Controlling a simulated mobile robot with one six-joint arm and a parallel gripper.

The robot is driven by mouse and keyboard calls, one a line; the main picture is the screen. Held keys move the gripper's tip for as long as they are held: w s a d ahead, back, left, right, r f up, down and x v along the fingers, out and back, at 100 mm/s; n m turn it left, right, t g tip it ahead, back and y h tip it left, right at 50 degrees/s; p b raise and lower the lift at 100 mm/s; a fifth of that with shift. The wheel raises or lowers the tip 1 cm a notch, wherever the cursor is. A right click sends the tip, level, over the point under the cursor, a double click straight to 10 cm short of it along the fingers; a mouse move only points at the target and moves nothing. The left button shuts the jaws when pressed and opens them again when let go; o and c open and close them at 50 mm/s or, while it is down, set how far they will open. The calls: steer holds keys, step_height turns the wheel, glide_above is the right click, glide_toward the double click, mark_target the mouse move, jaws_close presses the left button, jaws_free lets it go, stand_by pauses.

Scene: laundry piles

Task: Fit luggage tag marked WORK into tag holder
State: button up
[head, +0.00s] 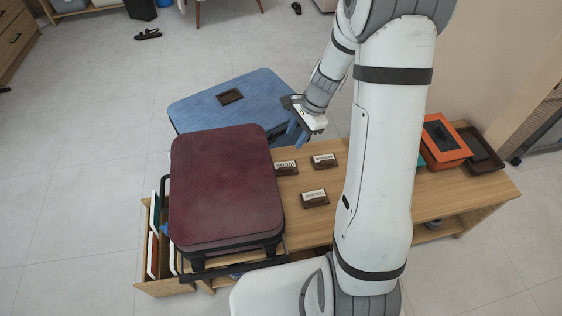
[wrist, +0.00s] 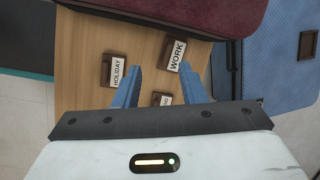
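The WORK tag (head: 286,168), a white label in a dark brown block, lies on the wooden table beside the red suitcase; it also shows in the wrist view (wrist: 175,54). The dark tag holder (head: 231,97) sits on the upper face of the blue suitcase (head: 195,112), and shows at the right edge of the wrist view (wrist: 307,44). My gripper (head: 298,139) is above the table near its far edge. In the wrist view its blue fingers (wrist: 160,67) are apart with nothing held, and the WORK tag is just beyond the right fingertip.
The HOLIDAY tag (head: 314,198) and a third tag (head: 324,160), partly hidden in the wrist view, lie near the WORK tag. An orange box (head: 445,142) and dark tray (head: 480,150) occupy the table's right end.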

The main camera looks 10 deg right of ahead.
mark_target(287, 167)
steer(key=w+f+m+b, duration=0.1)
steer(key=f, duration=0.4)
steer(key=w+f+m+b, duration=0.1)
steer(key=f+m, duration=0.1)
steer(key=f, duration=0.3)
steer(key=w+d+f+m+b, duration=0.1)
steer(key=f, duration=0.4)
steer(key=shift+f+y+b, duration=0.2)
steer(key=shift+y+b, duration=0.15)
steer(key=shift+y, duration=0.05)
steer(key=x, duration=0.1)
steer(key=b+x, duration=0.1)
steer(key=x, duration=0.1)
steer(key=b+x, duration=0.1)
steer(key=x, duration=0.1)
steer(key=shift+w+a+f, duration=0.15)
steer(key=shift+w, duration=0.15)
steer(key=shift+c, duration=0.6)
jaws_close()
